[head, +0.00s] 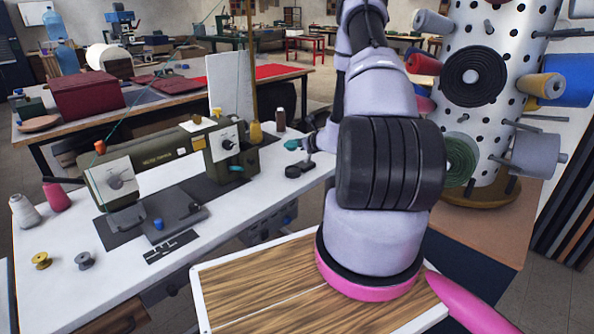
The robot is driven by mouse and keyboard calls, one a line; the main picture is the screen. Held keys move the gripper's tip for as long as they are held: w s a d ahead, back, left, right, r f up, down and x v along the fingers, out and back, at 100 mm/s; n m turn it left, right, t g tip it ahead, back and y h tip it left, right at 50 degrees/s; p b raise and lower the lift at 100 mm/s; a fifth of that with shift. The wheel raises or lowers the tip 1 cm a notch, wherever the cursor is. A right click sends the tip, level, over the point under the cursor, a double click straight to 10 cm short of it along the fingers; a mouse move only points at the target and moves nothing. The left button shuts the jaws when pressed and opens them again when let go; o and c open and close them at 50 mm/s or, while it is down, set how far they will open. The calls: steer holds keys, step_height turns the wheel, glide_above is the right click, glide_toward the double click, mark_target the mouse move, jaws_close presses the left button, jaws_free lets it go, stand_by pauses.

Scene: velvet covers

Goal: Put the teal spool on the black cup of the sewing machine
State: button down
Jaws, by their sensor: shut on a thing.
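The olive sewing machine (165,165) stands on the white table at the left. A small teal thing (292,145), which looks like the teal spool, shows at the tip of my gripper (302,147), just left of my arm. My gripper is small in this view and looks shut on it. A low black round piece (293,171), perhaps the black cup, sits just below the teal spool, right of the machine. The two look apart, but the height between them is hard to judge. My arm hides the area to the right.
Grey (85,260) and yellow (41,260) bobbins, a white cone (24,211) and a pink cone (56,197) stand at the table's left. A dark spool (280,119) stands behind the black piece. A perforated white column (490,110) with thread spools rises at right.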

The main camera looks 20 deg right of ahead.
glide_above(295, 172)
steer(key=f, duration=0.4)
steer(key=shift+s+d+f, duration=0.2)
steer(key=shift+f, duration=0.2)
steer(key=shift+a+f, duration=0.2)
steer(key=shift+f, duration=2.3)
steer(key=shift+f, duration=0.15)
steer(key=shift+c, duration=1.6)
jaws_free()
